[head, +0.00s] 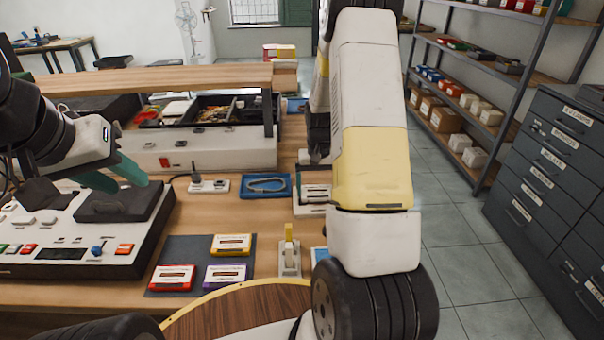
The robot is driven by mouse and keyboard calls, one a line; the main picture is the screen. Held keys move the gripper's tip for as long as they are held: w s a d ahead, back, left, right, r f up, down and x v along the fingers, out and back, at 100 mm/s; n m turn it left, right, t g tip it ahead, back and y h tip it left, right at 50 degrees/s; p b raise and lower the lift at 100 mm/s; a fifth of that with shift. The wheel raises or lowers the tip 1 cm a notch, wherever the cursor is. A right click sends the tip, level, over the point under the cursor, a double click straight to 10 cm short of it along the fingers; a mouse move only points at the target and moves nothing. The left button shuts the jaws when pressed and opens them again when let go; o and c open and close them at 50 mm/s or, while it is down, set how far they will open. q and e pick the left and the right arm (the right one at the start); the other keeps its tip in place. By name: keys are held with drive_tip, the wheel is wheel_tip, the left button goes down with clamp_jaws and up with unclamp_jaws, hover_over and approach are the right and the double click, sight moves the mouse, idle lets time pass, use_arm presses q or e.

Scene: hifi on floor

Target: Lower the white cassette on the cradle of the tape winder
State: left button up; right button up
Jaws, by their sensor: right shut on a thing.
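My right gripper (318,150) is the dark part at the end of the large white and yellow arm. It is shut, but the arm hides most of its fingers. A small white edge (303,156) shows beside it and may be the white cassette; its shape and tilt cannot be told. Just below stands a low pale device (312,192) with dark slots, probably the tape winder, partly hidden by my arm. Its cradle is not clear. My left gripper (113,178) has teal fingers spread apart, empty, above the dark pad of the console.
A console (75,240) with coloured buttons stands at left. Red, yellow and purple cassettes (231,244) lie on a dark mat. A small stand (289,262) holds a yellow piece. A blue tray (265,186) and a power strip (208,186) lie near the winder. A raised shelf (160,78) spans behind.

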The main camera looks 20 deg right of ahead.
drive_tip(key=o, duration=1.1)
drive_tip(key=shift+r, duration=0.1)
wheel_tip(320, 180, up, 14)
drive_tip(key=shift+f, duration=0.2)
drive_tip(key=shift+r, duration=0.1)
idle(0.7)
drive_tip(key=s+a+r+n+t, duration=0.1)
drive_tip(key=s+a+r+t, duration=0.1)
drive_tip(key=s+a+r, duration=0.2)
drive_tip(key=s+a+r+n+t+y, duration=0.1)
drive_tip(key=s+a+r, duration=0.3)
drive_tip(key=s, duration=0.7)
drive_tip(key=s+a+r+n+t+y, duration=0.1)
drive_tip(key=s+a+r+t, duration=0.2)
drive_tip(key=s+r, duration=0.4)
drive_tip(key=shift+s+a+r+n, duration=0.3)
drive_tip(key=shift+s+a, duration=0.2)
drive_tip(key=shift+a, duration=0.4)
